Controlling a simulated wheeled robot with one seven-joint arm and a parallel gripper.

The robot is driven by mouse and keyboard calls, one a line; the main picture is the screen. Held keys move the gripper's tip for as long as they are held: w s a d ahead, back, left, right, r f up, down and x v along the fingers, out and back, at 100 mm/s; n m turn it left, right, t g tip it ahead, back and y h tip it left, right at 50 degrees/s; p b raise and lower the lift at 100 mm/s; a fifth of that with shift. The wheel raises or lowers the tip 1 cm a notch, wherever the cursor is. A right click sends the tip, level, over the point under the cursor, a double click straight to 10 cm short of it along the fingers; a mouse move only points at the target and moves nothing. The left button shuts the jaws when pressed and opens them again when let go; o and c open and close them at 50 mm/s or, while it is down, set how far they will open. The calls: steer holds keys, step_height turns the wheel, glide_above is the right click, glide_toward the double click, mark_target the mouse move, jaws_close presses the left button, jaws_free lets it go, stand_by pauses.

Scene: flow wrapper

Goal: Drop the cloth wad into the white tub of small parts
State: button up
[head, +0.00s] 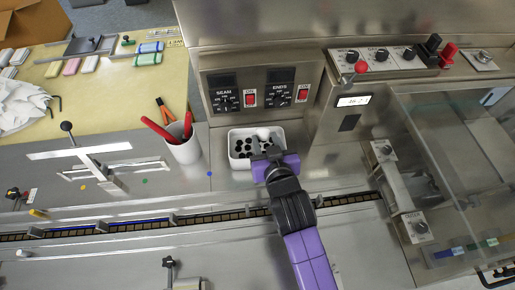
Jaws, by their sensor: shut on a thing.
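The white tub (233,161) stands on the steel deck below the switch panel, with several small black round parts inside. My gripper (268,148), at the end of my purple and black arm, reaches over the tub's right side and covers part of it. A small, rounded white wad (263,134) shows just beyond the gripper's tips, over the back of the tub. The gripper is shut on it. I cannot tell how high the wad is above the parts, or whether it touches the tub.
A white cup (185,151) with red-handled tools stands left of the tub. A chain conveyor (120,227) runs along the front. The control panel (254,93) rises behind the tub. A clear-covered housing (455,150) is at right. White cloth (22,105) lies at far left.

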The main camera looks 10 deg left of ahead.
steer(key=shift+f+b, duration=0.8)
steer(key=shift+f, duration=0.6)
steer(key=shift+r, duration=0.1)
steer(key=o, duration=1.4)
steer(key=shift+c, duration=0.2)
steer(key=shift+s, duration=0.15)
steer(key=b+v, duration=0.1)
steer(key=v, duration=0.6)
steer(key=shift+s+d, duration=0.15)
steer(key=shift+s, duration=0.1)
steer(key=shift+r, duration=0.2)
